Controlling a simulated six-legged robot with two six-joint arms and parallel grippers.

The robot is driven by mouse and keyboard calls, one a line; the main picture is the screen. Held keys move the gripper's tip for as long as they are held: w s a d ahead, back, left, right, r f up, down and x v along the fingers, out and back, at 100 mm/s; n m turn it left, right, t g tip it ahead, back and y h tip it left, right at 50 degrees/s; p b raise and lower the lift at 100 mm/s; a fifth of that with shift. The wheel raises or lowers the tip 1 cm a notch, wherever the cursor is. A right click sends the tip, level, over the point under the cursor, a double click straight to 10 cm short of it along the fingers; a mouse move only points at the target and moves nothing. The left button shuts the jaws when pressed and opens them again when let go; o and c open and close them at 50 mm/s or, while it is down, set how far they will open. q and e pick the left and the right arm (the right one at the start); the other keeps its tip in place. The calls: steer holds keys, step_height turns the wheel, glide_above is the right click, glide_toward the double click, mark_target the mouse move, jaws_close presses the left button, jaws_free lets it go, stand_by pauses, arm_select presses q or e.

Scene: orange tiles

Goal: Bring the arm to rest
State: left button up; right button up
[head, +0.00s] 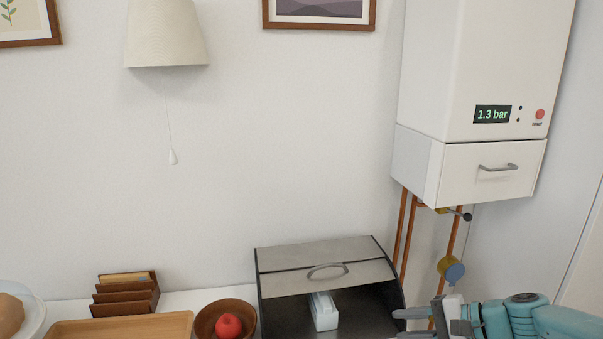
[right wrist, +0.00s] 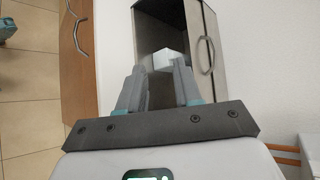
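My right gripper (head: 402,324) comes in at the lower right of the head view, with its teal arm behind it. Its two grey fingers point left and stand apart with nothing between them. In the right wrist view the fingers (right wrist: 158,92) are also spread. A dark box with a grey lid (head: 325,262) and a curved handle stands just left of the gripper, its front open. A white block-like thing (head: 323,310) sits inside it and shows beyond the fingertips in the right wrist view (right wrist: 172,58). My left gripper is not in view.
A wooden bowl (head: 208,327) with a red fruit (head: 228,325), a wooden tray (head: 120,328) and a brown letter rack (head: 125,294) are left of the box. Copper pipes (head: 405,240) and a white boiler (head: 480,75) rise behind the right arm. A lamp (head: 167,35) hangs at upper left.

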steer(key=s+a+f+n+g+h, duration=0.15)
steer(key=s+f, duration=0.25)
steer(key=f, duration=0.4)
steer(key=s+a+f+g+h, duration=0.1)
steer(key=s+f+h, duration=0.15)
steer(key=f, duration=0.65)
steer(key=s+a+f+n+g+h, duration=0.15)
steer(key=s+f, duration=0.25)
steer(key=f, duration=0.4)
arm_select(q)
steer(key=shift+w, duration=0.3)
arm_select(e)
steer(key=s+a+f+n, duration=0.2)
steer(key=s+f, duration=0.3)
steer(key=s, duration=0.3)
steer(key=s+a+f+n+g+h, duration=0.1)
steer(key=s+a+f+n, duration=0.2)
steer(key=s, duration=0.5)
step_height(320, 180, down, 2)
steer(key=shift+s+n+g, duration=0.15)
steer(key=shift+n+g, duration=0.15)
steer(key=shift+n, duration=0.2)
